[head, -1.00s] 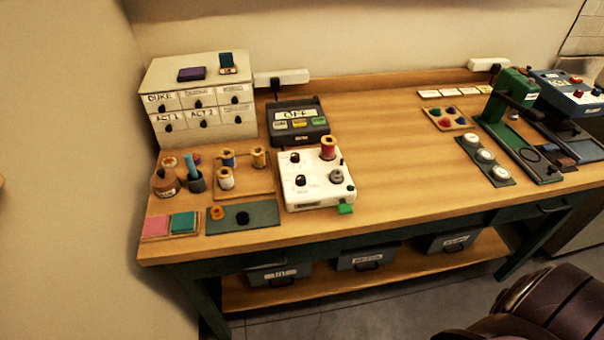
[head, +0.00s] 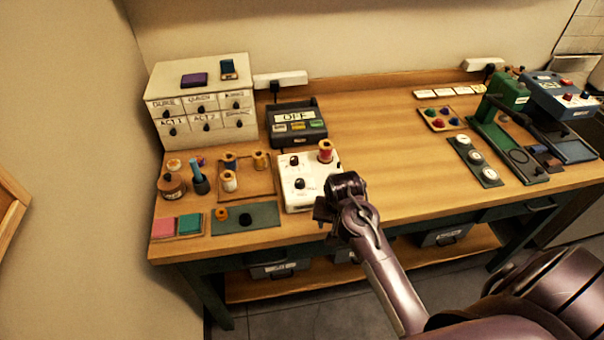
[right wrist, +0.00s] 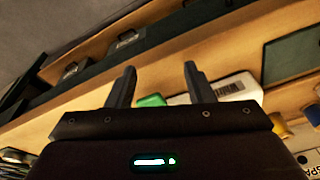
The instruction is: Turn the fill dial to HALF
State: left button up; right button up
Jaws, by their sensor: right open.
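A white machine (head: 325,168) stands near the table's front edge, left of the middle. It has an upper black dial (head: 294,160), a lower black dial (head: 300,184) and a red spool (head: 325,150) on top. The dial labels are too small to read, so I cannot tell which is the fill dial. My right gripper (head: 324,212) is at the machine's front right corner and hides part of it. In the right wrist view my right gripper (right wrist: 160,72) is open and empty, with the white machine (right wrist: 236,86) partly hidden behind it. My left gripper is not in view.
A grey device reading OFF (head: 298,128) stands behind the machine. A wooden spool tray (head: 262,188) and a dark green mat (head: 262,215) lie left of it. A drawer cabinet (head: 200,100) stands at the back left. The table (head: 390,150) is clear to the machine's right.

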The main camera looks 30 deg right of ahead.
aim_at(300, 180)
jog(key=w+d+r+m, duration=0.2)
jog(key=w+m, duration=0.1)
jog(key=w+d+r+m+y, duration=0.1)
jog(key=w, duration=0.1)
jog(key=shift+w+d+m, duration=0.1)
jog(key=shift+m, duration=0.3)
jog(key=w+r+m, duration=0.2)
jog(key=w+r+m+y, duration=0.1)
jog(key=shift+w+d+m+g, duration=0.3)
jog(key=shift+w+d, duration=0.05)
jog(key=shift+d, duration=0.05)
jog(key=w+a+r+m+y, duration=0.1)
jog(key=w, duration=0.1)
jog(key=w+a+r+m+y, duration=0.1)
jog(key=w+m, duration=0.1)
jog(key=w+r+m+y+p, duration=0.1)
jog(key=w+m, duration=0.1)
jog(key=shift+w+a, duration=0.15)
jog(key=shift+a, duration=0.25)
jog(key=p+x, duration=0.1)
jog(key=x, duration=0.5)
jog(key=shift+a+f, duration=0.15)
jog(key=shift+f, duration=0.25)
jog(key=c, duration=1)
